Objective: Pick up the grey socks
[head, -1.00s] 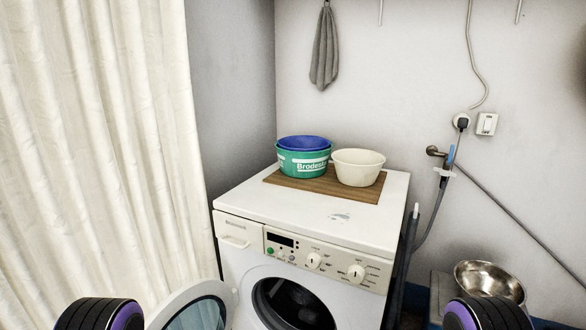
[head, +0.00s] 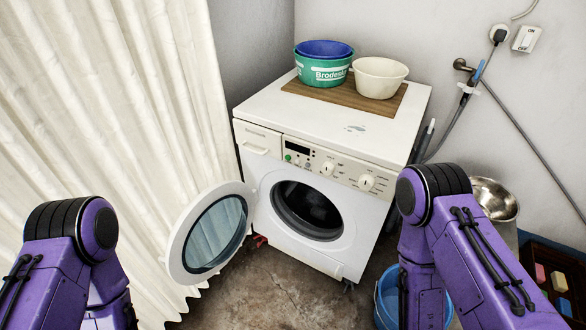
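No grey socks can be made out in the head view. A white washing machine (head: 268,180) stands in the corner. Its round door (head: 213,232) is swung open to the left. The drum opening (head: 307,210) is dark, and I cannot tell what is inside. My purple arms come in from the lower left and lower right, with their elbow parts showing. Both grippers are outside the picture.
A wooden board (head: 333,98) on the machine carries a green tub (head: 322,73) with a blue one in it and a cream bowl (head: 379,77). A blue bucket (head: 387,297) stands at lower right, near a metal bowl (head: 494,199). A curtain (head: 150,130) hangs left.

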